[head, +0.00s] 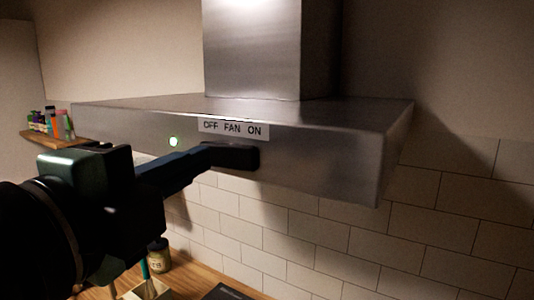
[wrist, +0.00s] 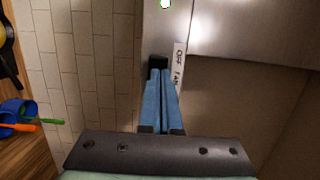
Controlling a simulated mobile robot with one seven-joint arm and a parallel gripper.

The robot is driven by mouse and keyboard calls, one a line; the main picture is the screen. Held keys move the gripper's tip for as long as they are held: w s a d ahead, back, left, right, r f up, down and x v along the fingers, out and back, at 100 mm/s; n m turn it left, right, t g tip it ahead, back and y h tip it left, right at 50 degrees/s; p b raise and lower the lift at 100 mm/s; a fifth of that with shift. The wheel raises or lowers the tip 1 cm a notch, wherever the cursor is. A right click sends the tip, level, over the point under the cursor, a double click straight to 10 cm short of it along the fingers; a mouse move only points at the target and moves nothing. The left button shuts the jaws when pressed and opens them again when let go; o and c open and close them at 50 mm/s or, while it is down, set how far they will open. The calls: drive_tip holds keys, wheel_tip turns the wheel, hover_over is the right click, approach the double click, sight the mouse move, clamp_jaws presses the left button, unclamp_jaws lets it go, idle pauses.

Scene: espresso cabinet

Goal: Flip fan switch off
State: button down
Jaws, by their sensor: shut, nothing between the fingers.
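The fan switch (head: 238,157) is a dark bar on the front face of the steel range hood (head: 320,150), just under a white label (head: 233,129) reading OFF FAN ON. A small green-white light (head: 173,141) glows to its left. My gripper (head: 207,154) reaches in from the left, its blue fingers shut and empty, tips at the switch's left end, below OFF. In the wrist view, the closed fingers (wrist: 160,78) point at a dark block beside the label (wrist: 178,65). I cannot tell whether they touch the switch, and the fingers partly hide it.
White tiles (head: 320,235) cover the wall below the hood. A small shelf with bottles (head: 45,125) is at far left. A jar (head: 158,255) stands on the wooden counter below. Blue cups (wrist: 15,112) with utensils show in the wrist view. The space right of the switch is free.

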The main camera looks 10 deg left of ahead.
drive_tip(key=shift+w, duration=0.6)
drive_tip(key=shift+f, duration=0.1)
